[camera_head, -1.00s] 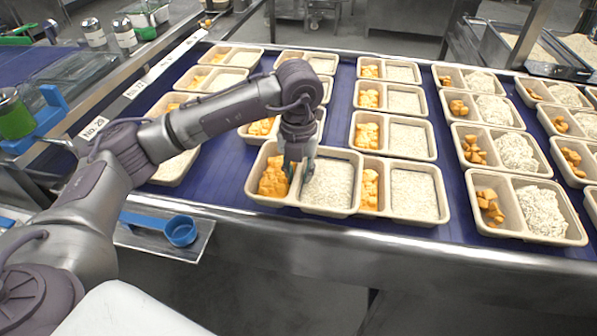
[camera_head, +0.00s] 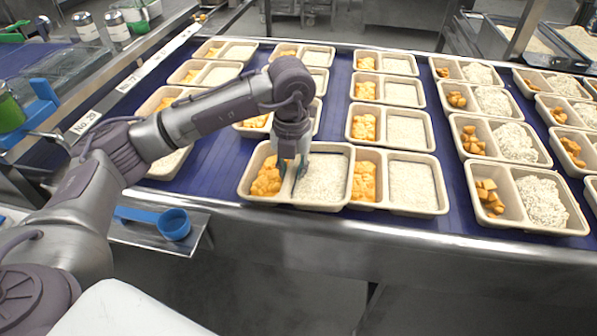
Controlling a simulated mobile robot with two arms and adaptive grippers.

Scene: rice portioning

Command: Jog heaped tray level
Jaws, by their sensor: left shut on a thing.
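A two-compartment tray (camera_head: 345,149) stands at the front edge of the blue belt, with orange cubes (camera_head: 268,178) in its left compartment and white rice (camera_head: 325,178) in its right one. The rice lies fairly flat. My left gripper (camera_head: 291,180) points down at this tray and is shut on its middle divider between the compartments. The fingertips partly hide the divider. The tray sits close against a neighbouring tray (camera_head: 440,190) on its right. My right gripper does not show.
Several like trays stand in rows on the blue belt (camera_head: 225,165). The trays at the right, such as one (camera_head: 575,228) near the front, hold heaped rice. A blue scoop (camera_head: 172,224) lies on a metal ledge at the left front.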

